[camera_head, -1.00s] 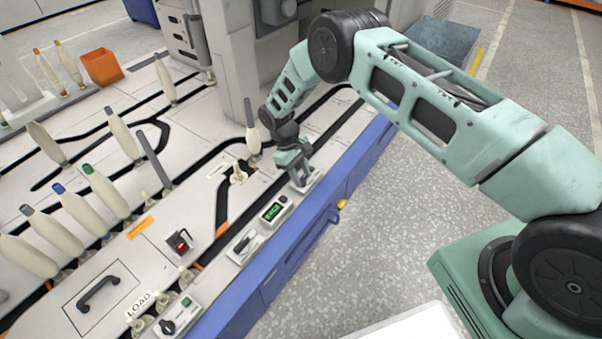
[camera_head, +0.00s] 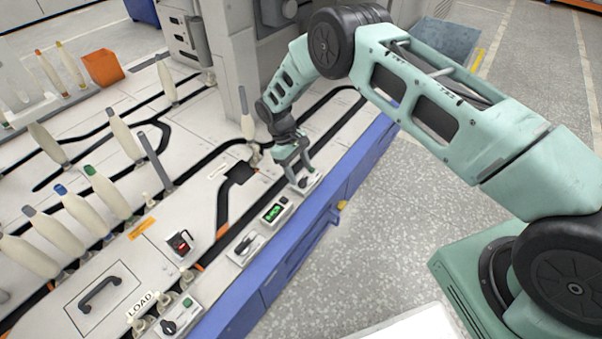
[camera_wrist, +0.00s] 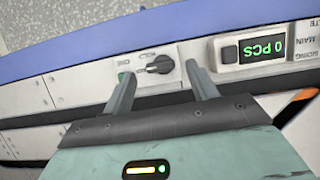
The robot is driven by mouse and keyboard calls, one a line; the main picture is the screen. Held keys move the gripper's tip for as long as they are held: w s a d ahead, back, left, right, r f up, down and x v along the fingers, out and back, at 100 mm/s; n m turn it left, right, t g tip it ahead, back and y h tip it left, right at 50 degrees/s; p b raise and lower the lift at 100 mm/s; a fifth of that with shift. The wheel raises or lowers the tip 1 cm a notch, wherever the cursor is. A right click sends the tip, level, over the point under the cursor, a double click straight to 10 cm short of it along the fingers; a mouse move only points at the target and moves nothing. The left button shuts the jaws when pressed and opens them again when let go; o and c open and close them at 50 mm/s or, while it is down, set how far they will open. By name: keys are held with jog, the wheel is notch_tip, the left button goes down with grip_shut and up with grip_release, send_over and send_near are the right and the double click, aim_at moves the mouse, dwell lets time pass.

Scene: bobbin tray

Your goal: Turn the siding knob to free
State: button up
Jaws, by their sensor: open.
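A small pale box (camera_head: 304,184) with a black knob stands by the blue front edge. In the wrist view this black knob (camera_wrist: 160,66) has its pointer toward the left, with a lit green spot near the box's left end. Two small labels beside it are too small to read. My gripper (camera_head: 300,172) is open and pointing down over this box. In the wrist view its fingers stand on either side of the knob; I cannot tell whether they touch it. The words SIDING and MAIN show at the far right edge of the wrist view, on another box.
A counter display (camera_wrist: 262,47) reading 0 PCS sits beside the knob box. A second knob box (camera_head: 245,246) and a third by the LOAD label (camera_head: 180,315) lie along the edge.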

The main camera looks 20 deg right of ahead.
jog(key=p+v, duration=0.2)
jog(key=v, duration=1.3)
jog(key=shift+p, duration=0.3)
jog(key=shift+r, duration=0.15)
jog(key=s+a+r+t+y, duration=0.1)
jog(key=s+a+r, duration=0.3)
jog(key=s+r, duration=0.4)
jog(key=s+a+r+y, duration=0.2)
jog(key=s+a+r, duration=0.2)
jog(key=s+r, duration=0.4)
jog(key=s+d+r+t+p, duration=0.1)
jog(key=s+d+r, duration=0.2)
jog(key=s, duration=0.9)
jog(key=s+d+r+t, duration=0.2)
jog(key=s+d+r, duration=0.15)
jog(key=s, duration=0.85)
notch_tip(320, 180, up, 27)
jog(key=p, duration=2.7)
jog(key=shift+r, duration=0.1)
